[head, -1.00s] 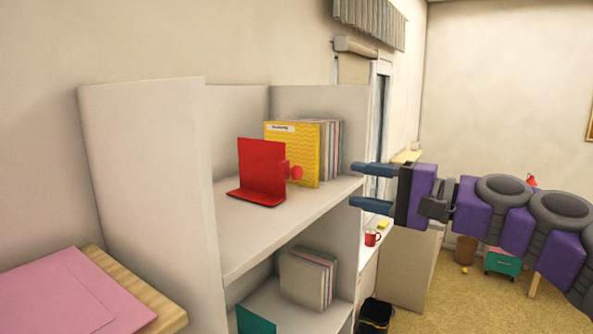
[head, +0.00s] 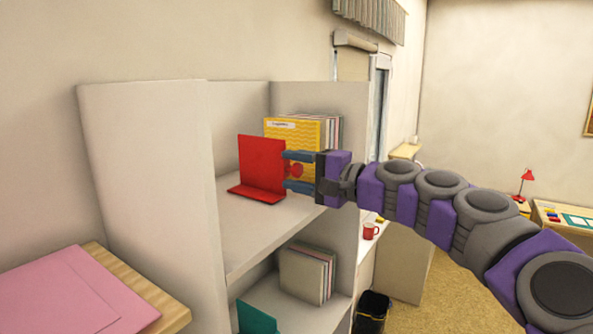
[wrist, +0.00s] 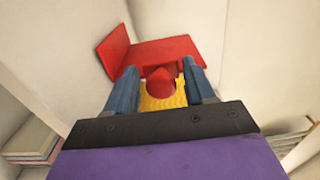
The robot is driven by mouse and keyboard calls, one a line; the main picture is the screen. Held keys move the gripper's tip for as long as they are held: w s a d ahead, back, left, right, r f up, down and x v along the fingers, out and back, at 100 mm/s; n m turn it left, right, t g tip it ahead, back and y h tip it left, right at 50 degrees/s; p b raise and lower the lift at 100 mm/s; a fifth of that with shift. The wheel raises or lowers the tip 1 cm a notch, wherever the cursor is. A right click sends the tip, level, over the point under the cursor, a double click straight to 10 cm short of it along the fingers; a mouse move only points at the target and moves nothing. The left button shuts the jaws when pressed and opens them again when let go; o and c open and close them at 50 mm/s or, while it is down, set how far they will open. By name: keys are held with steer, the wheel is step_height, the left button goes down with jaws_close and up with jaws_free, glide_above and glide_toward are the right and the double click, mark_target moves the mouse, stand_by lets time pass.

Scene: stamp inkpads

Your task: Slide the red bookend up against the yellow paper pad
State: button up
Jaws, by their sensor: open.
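The red bookend (head: 262,163) stands upright on the upper shelf. Its flat foot points left and a round red knob sticks out on its right side. The yellow paper pad (head: 291,129) stands upright behind and to the right of it, partly hidden by the bookend and my fingers. My gripper (head: 288,171) is open, with its fingers reaching in from the right around the knob. In the wrist view the fingers (wrist: 159,68) lie on either side of the knob, with the red bookend (wrist: 165,50) beyond and a strip of the yellow paper pad (wrist: 165,103) below.
Several thin books (head: 330,124) stand behind the pad. The upper shelf (head: 250,225) is clear at its front left. A side wall (head: 150,170) bounds it on the left. More books (head: 305,273) stand on the lower shelf.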

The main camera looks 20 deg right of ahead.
steer(key=shift+d, duration=0.15)
steer(key=c, duration=0.3)
steer(key=shift+f, duration=0.1)
jaws_close()
steer(key=shift+w+d+p, duration=0.25)
steer(key=shift+w+d, duration=0.4)
steer(key=shift+d, duration=0.3)
steer(key=shift+w+d+p, duration=0.2)
steer(key=shift+w+d, duration=0.45)
steer(key=shift+d, duration=0.3)
steer(key=shift+o, duration=1.4)
jaws_free()
steer(key=shift+s, duration=0.1)
steer(key=shift+d, duration=0.1)
steer(key=b+v, duration=0.1)
steer(key=v, duration=1.6)
steer(key=shift+d+f+b, duration=0.1)
steer(key=shift+d+b, duration=0.05)
steer(key=shift+b, duration=0.15)
